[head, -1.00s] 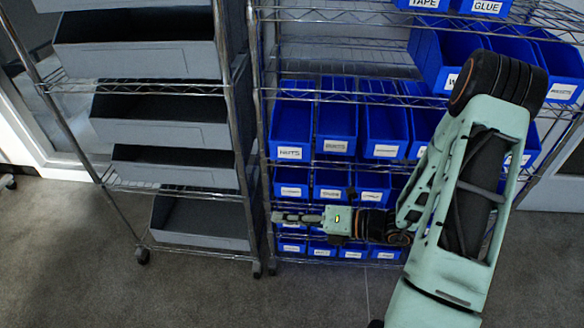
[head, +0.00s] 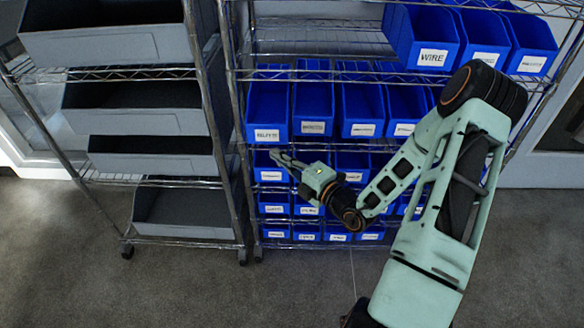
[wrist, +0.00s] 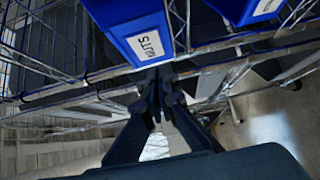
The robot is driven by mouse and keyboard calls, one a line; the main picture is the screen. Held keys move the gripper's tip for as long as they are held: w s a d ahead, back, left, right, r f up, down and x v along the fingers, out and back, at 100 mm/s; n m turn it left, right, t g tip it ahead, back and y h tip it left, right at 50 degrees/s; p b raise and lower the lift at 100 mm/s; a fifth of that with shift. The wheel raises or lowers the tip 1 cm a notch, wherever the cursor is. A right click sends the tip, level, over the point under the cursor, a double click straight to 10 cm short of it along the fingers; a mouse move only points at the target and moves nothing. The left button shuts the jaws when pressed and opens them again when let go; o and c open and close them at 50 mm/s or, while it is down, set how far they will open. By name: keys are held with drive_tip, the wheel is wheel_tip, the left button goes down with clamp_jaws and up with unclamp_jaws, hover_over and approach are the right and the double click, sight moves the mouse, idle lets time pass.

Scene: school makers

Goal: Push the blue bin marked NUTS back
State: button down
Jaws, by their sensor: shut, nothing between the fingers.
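My gripper (head: 280,158) is shut and empty, just below this bin's front. In the wrist view the fingertips (wrist: 158,78) lie close under the bin's front lower edge; I cannot tell whether they touch.
More blue bins (head: 362,105) fill the wire rack to the right and below. A bin marked WIRE (head: 428,40) stands on the shelf above. A rack of grey bins (head: 135,108) stands close on the left. The floor (head: 200,285) in front is clear.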

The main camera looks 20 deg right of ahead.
sight(279, 138)
drive_tip(key=w, duration=0.3)
drive_tip(key=w+b, duration=0.1)
drive_tip(key=shift+w+d, duration=0.25)
drive_tip(key=shift+w, duration=0.15)
drive_tip(key=shift+w+d+r+p, duration=0.1)
drive_tip(key=shift+w+d+p, duration=0.15)
drive_tip(key=shift+w, duration=0.35)
drive_tip(key=shift+w+d+p, duration=0.15)
drive_tip(key=shift+w+p, duration=0.15)
drive_tip(key=shift+w, duration=0.3)
drive_tip(key=shift+w+d, duration=0.15)
drive_tip(key=shift+w, duration=0.4)
